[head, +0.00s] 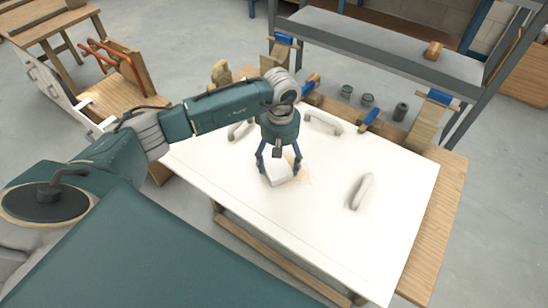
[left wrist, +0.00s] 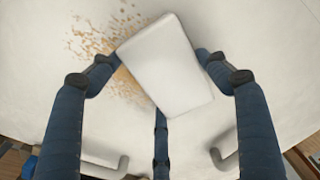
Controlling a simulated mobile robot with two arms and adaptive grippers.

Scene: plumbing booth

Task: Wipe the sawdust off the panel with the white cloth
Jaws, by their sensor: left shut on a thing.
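The white cloth (head: 279,174) is a thick folded block at the middle-left of the white panel (head: 315,210). My left gripper (head: 279,168) points down and is shut on it. In the left wrist view the cloth (left wrist: 168,65) sits tilted between the blue fingers (left wrist: 160,75). The sawdust (left wrist: 105,45) is a patch of tan specks on the panel, beside and partly behind the cloth. In the head view a faint trace of sawdust (head: 299,168) shows just right of the cloth. Whether the cloth touches the panel is unclear. My right gripper is not in view.
Grey handles stand on the panel, one at the right (head: 361,191) and one at the back (head: 323,122). The panel lies on a wooden bench (head: 447,200). A grey shelf (head: 385,50) stands behind.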

